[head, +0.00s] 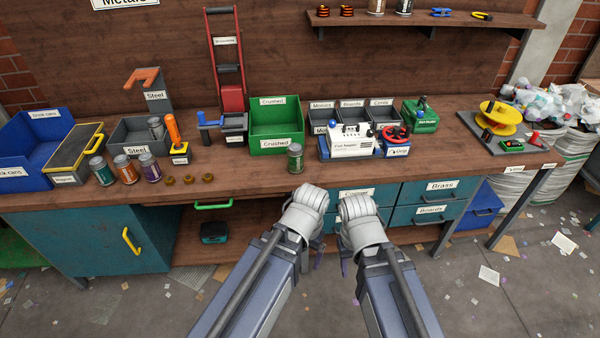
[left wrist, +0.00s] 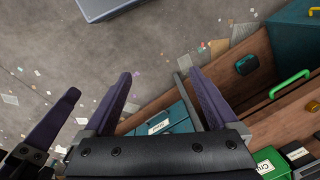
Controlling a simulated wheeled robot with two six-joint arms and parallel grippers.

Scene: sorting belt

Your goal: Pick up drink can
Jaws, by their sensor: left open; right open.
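A green drink can (head: 295,157) stands upright on the bench near its front edge, in front of the green Crushed bin. Another green can (head: 101,170), an orange-red can (head: 125,169) and a purple can (head: 149,167) stand in a row at the left. My left gripper (left wrist: 158,78) is open and empty in the left wrist view. In the head view both arms reach up the middle, short of the bench edge. My right gripper (head: 358,210) is open beside the left one; its fingers are mostly hidden behind the wrist. No can shows in the left wrist view.
The blue Drink cans bin (head: 33,140) stands at the far left. The green Crushed bin (head: 277,127), a grey Steel bin (head: 130,135) and a white tester box (head: 350,142) stand on the bench. Brass-coloured nuts (head: 188,180) lie near the front edge. Drawers (head: 433,198) are below.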

